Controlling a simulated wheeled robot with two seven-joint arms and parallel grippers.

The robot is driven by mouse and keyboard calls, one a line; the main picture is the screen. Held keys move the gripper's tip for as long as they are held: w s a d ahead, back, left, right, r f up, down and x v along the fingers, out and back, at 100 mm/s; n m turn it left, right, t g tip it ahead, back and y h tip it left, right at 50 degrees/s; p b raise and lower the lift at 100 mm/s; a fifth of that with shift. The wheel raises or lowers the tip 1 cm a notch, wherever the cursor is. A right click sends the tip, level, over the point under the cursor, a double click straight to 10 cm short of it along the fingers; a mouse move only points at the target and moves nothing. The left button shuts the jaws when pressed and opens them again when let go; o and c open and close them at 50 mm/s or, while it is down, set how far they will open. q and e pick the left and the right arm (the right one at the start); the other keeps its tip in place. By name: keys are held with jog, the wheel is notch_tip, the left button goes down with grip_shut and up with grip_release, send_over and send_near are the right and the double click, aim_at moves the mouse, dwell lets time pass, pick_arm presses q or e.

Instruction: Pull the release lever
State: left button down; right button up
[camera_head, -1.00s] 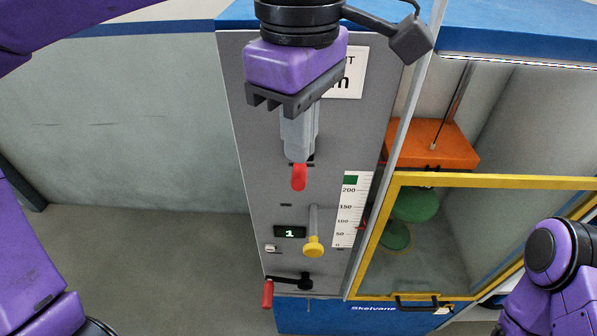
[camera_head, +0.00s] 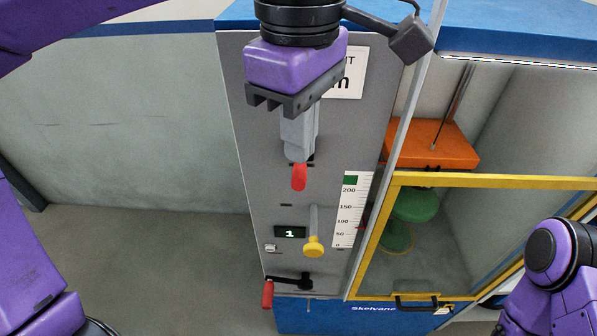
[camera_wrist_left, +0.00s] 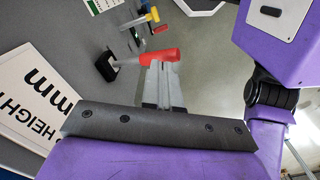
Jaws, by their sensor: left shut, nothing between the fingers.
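A red-handled lever (camera_head: 299,177) sticks out of the grey control panel (camera_head: 240,110). My left gripper (camera_head: 300,153) is right above it, with its shut fingers pointing down and nothing between them. In the left wrist view the red handle (camera_wrist_left: 150,56), on a dark mount, lies just beyond the fingertips (camera_wrist_left: 160,72). The fingers overlap its near side there, and I cannot tell if they touch it. My right gripper is out of view; only part of that arm shows at the right.
Below on the panel are a yellow-knobbed lever (camera_head: 313,246), a display (camera_head: 290,232) reading 1, and a red-handled crank (camera_head: 267,294). A scale (camera_head: 350,208) runs beside them. At right, a yellow-framed door (camera_head: 490,181) fronts an orange block (camera_head: 433,145) and a green stool (camera_head: 415,205).

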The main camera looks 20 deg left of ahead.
aim_at(300, 169)
pick_arm(q)
jog(key=shift+f+b, duration=2.4)
jog(key=shift+f, duration=0.85)
jog(key=r+p, duration=0.3)
jog(key=s+r+p, duration=0.1)
jog(key=r+p, duration=0.2)
jog(key=s+r+p, duration=0.1)
jog(key=r+p, duration=0.2)
jog(key=shift+d+r, duration=0.15)
jog(key=shift+d, duration=0.15)
